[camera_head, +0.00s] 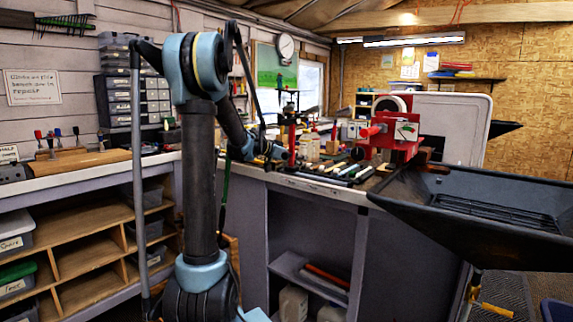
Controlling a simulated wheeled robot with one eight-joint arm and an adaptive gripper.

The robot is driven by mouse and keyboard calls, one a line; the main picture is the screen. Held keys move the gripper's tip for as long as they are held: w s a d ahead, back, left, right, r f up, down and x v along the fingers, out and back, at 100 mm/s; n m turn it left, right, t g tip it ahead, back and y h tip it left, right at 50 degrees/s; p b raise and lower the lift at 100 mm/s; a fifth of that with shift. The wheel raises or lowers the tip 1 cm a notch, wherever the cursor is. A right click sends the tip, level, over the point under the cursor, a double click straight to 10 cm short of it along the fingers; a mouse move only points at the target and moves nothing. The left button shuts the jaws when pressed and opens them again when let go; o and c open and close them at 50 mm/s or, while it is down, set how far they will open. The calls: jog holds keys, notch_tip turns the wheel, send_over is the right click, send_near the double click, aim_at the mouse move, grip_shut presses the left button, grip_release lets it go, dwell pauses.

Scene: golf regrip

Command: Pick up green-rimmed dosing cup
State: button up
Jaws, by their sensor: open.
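My arm rises in the foreground left of centre, bends at the top and comes down toward the cluttered workbench (340,184). My gripper (279,153) is small and dark at the end of the blue wrist, over or near the left part of the bench top. It is open. The finger details are hard to make out against the dark clutter. I cannot make out a green-rimmed dosing cup. It may be hidden behind my arm or among the small items on the bench.
A red machine (390,130) stands on the bench, with several club grips (345,170) along the front edge. A red clamp stand (291,130) is beside my gripper. A large black tray (490,205) juts out at right. A side bench (70,178) with cubbies is at left.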

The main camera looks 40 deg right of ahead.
jog(key=c, duration=1.2)
jog(key=shift+c, duration=0.2)
jog(key=shift+r, duration=0.15)
notch_tip(320, 180, up, 10)
jog(key=shift+f, duration=0.1)
jog(key=shift+c, duration=0.2)
